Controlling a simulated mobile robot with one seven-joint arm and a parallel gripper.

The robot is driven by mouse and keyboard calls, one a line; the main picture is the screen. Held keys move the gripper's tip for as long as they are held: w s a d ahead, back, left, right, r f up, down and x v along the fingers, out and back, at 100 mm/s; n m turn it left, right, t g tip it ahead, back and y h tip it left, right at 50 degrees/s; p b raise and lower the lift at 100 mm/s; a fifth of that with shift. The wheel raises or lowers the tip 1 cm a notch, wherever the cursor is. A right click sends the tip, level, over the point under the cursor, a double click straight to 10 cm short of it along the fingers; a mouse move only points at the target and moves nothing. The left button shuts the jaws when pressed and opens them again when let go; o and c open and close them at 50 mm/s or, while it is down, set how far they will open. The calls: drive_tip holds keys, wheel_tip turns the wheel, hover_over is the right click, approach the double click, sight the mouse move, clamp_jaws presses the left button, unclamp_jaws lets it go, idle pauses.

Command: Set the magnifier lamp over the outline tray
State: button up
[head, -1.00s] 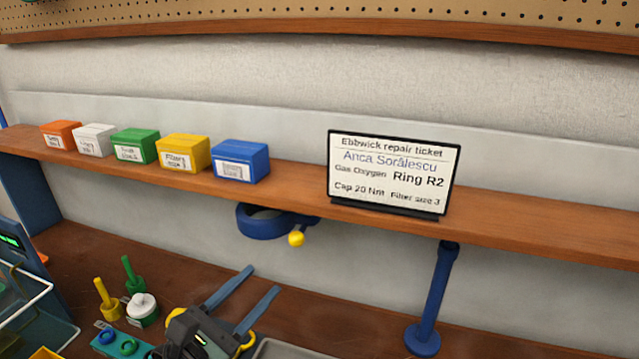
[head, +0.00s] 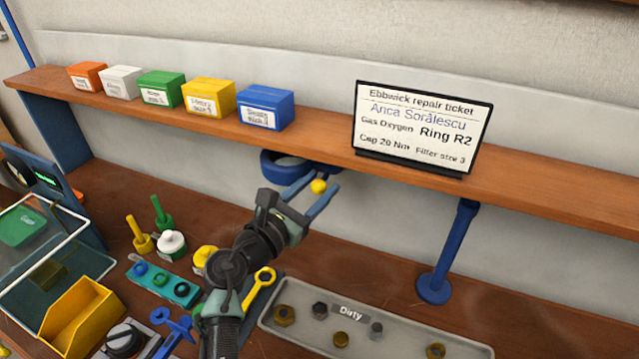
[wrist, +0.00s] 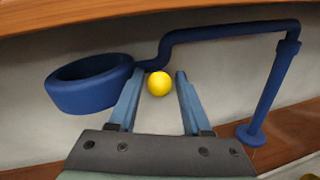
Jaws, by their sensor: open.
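The magnifier lamp is a blue ring (wrist: 88,84) on a bent blue arm (wrist: 215,34) that runs to a blue post (wrist: 270,95); a yellow ball knob (wrist: 159,84) sits beside the ring. In the head view the ring (head: 284,166) hangs just below the shelf, with the knob (head: 318,186) at its right. My gripper (wrist: 158,76) is open, its fingers on either side of the knob, with visible gaps; it also shows in the head view (head: 325,181). I cannot identify the outline tray for certain.
A wooden shelf (head: 330,148) with coloured boxes and a ticket screen (head: 420,128) runs close above the lamp. Below are a grey tray marked Dirty (head: 400,345), a teal ring holder (head: 160,284), a yellow bin (head: 75,318) and a clear-sided box (head: 45,245).

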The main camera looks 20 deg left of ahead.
drive_tip(key=shift+w, duration=0.35)
clamp_jaws()
idle(1.2)
